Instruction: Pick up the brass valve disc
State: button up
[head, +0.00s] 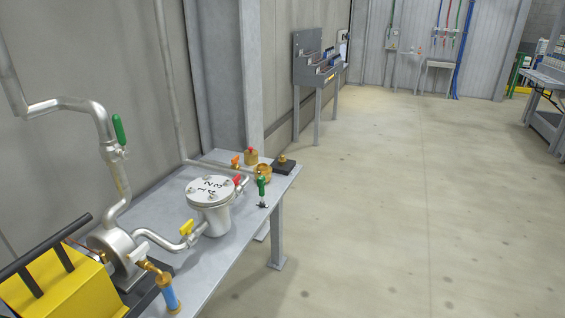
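Small brass parts sit at the far end of the grey metal bench (243,233). One is a small brass piece (283,158) on a black block (284,167) near the far right corner. It may be the brass valve disc, but it is too small to tell. Beside it on the left is a hollow-looking brass fitting (264,173), and behind that a brass part with a red top (251,157). My gripper is not in view.
A white lidded vessel (211,204) with pipes and a yellow-handled valve (187,228) stands mid-bench. A green-handled tool (262,190) lies near the right edge. A yellow machine (62,290) is at bottom left. The floor (400,220) right of the bench is clear.

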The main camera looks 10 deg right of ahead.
aim_at(281, 161)
jog(key=z, duration=0.45)
jog(key=k, duration=0.85)
jog(key=z, duration=1)
jog(key=k, duration=0.6)
jog(key=z, duration=0.35)
jog(key=i, duration=1.55)
jog(key=u, duration=0.55)
jog(key=i, duration=0.8)
jog(key=u, duration=0.65)
jog(key=i, duration=0.6)
jog(key=u, duration=0.3)
